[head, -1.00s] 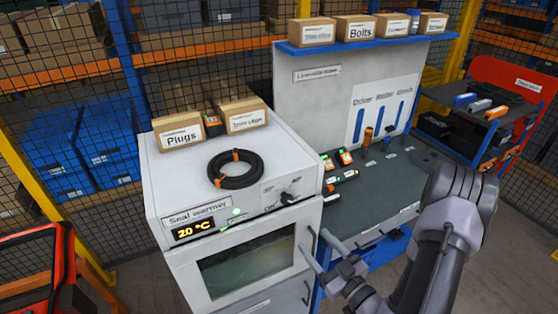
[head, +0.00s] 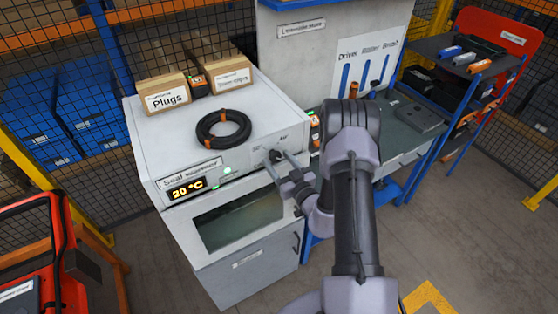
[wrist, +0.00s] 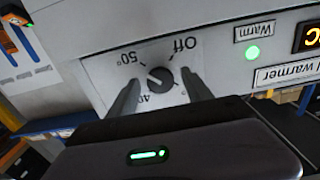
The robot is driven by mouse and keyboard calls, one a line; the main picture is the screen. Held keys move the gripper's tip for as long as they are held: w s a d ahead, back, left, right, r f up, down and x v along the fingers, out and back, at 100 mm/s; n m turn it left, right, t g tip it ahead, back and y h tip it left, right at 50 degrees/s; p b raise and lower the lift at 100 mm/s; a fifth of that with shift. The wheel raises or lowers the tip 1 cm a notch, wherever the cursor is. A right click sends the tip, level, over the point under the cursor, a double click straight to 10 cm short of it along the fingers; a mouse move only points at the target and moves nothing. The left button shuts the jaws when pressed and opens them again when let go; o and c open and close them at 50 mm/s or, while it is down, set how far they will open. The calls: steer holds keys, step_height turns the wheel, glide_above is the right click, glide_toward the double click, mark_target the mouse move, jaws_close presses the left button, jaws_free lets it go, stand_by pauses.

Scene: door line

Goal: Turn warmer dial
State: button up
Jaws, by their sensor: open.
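The seal warmer (head: 150,148) is a white cabinet with a glass window and a display (head: 187,188) reading 20 °C. Its dark round dial (head: 276,156) is on the upper front, at the right. In the wrist view the dial (wrist: 160,80) appears upside down, with Off, 50° and a partly hidden 40 mark around it. A pale line shows on the dial; I cannot tell its exact setting. My gripper (head: 280,161) is open, with one finger on each side of the dial. In the wrist view the gripper (wrist: 161,76) frames it; contact is unclear.
A black hose coil (head: 223,129) and a Plugs box (head: 165,93) sit on the warmer. A green workbench (head: 395,150) stands to its right, a dark shelf cart (head: 470,62) beyond. A red-framed unit (head: 40,250) is at lower left.

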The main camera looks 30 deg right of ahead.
steer(key=shift+c, duration=0.2)
jaws_close()
